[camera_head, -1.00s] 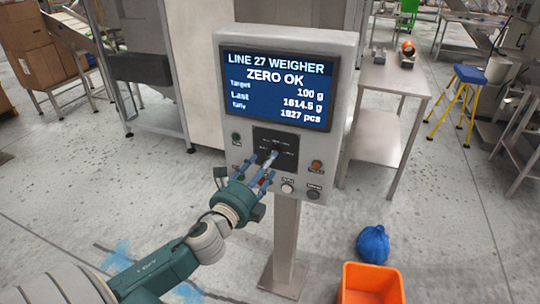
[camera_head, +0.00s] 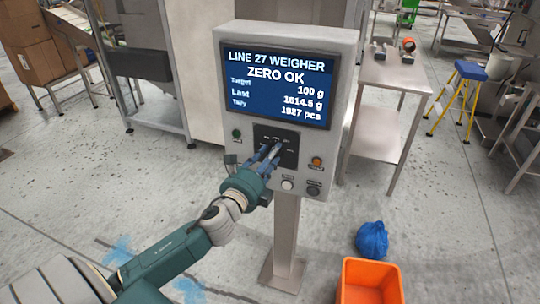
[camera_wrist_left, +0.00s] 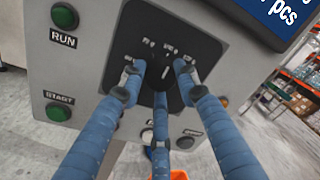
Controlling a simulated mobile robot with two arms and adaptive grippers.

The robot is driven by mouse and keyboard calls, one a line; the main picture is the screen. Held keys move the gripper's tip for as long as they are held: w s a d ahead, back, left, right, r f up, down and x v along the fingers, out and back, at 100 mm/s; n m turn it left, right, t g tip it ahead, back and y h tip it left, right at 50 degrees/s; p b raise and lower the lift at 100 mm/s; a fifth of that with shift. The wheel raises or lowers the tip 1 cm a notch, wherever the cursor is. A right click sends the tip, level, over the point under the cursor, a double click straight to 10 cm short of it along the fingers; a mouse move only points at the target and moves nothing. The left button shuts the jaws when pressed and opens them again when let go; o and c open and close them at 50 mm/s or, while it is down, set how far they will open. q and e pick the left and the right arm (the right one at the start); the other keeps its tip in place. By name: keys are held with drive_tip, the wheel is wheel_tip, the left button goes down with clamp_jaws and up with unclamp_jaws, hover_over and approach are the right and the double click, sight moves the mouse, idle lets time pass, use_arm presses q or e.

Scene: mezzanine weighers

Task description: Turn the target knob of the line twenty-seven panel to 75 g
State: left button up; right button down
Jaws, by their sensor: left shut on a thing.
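The line twenty-seven panel (camera_head: 343,100) is a grey box on a post. Its blue screen (camera_head: 278,90) reads "LINE 27 WEIGHER", "ZERO OK", target 100 g. Below it is a black dial plate (camera_head: 289,142) with small white marks, also in the left wrist view (camera_wrist_left: 205,53). My left gripper (camera_head: 271,153) reaches it from the lower left, its blue fingers shut around the target knob at the plate's middle. My right gripper is out of view.
Green RUN (camera_wrist_left: 64,15) and START (camera_wrist_left: 58,112) buttons sit left of the plate. An orange button (camera_head: 316,162), a white one (camera_head: 287,185) and a black one (camera_head: 313,190) lie right and below. An orange bin (camera_head: 370,266) and blue bag (camera_head: 372,240) stand on the floor.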

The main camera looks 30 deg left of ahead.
use_arm(q)
drive_tip(key=n+b, duration=0.1)
drive_tip(key=n, duration=0.7)
drive_tip(key=shift+f+n+t, duration=0.15)
drive_tip(key=shift+n+t, duration=0.15)
drive_tip(key=shift+n, duration=0.1)
idle(0.4)
drive_tip(key=o, duration=1.2)
drive_tip(key=shift+c, duration=0.2)
